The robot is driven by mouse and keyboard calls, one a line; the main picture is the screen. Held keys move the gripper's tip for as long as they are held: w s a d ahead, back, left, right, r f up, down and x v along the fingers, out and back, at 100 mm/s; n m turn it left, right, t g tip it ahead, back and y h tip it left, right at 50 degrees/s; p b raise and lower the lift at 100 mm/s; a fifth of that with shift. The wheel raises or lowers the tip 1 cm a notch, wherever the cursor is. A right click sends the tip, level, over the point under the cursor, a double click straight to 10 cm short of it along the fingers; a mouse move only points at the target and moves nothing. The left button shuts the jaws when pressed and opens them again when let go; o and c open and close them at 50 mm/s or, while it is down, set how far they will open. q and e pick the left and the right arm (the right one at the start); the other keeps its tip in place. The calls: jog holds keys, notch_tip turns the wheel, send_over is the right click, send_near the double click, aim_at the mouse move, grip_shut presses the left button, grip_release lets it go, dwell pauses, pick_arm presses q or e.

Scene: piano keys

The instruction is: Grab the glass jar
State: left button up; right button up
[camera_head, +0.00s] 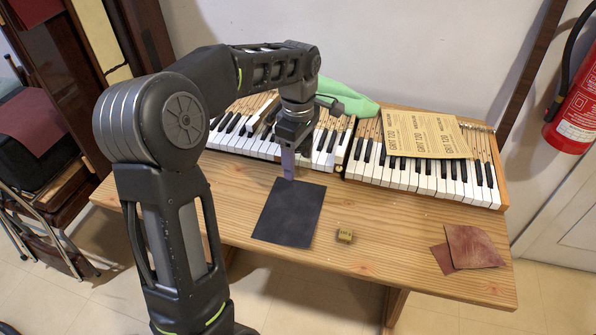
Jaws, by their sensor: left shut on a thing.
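I see no glass jar that I can make out in the head view. My left gripper (289,150) points down in front of the piano keys, just above the far edge of a black sheet (288,213). It is shut on a narrow purple-grey piece (288,165), whose lower end is close to the sheet; I cannot tell if they touch. The gripper and arm hide part of the keys behind. My right gripper is not in view.
A piano keyboard (422,183) lies along the back of the wooden table (400,245), with a yellow sandpaper sheet (425,136) on it. A green cloth (348,96) lies behind. A fire extinguisher (576,115) hangs right.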

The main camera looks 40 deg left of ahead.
pick_arm(q)
jog(key=shift+r, duration=0.35)
dwell(0.4)
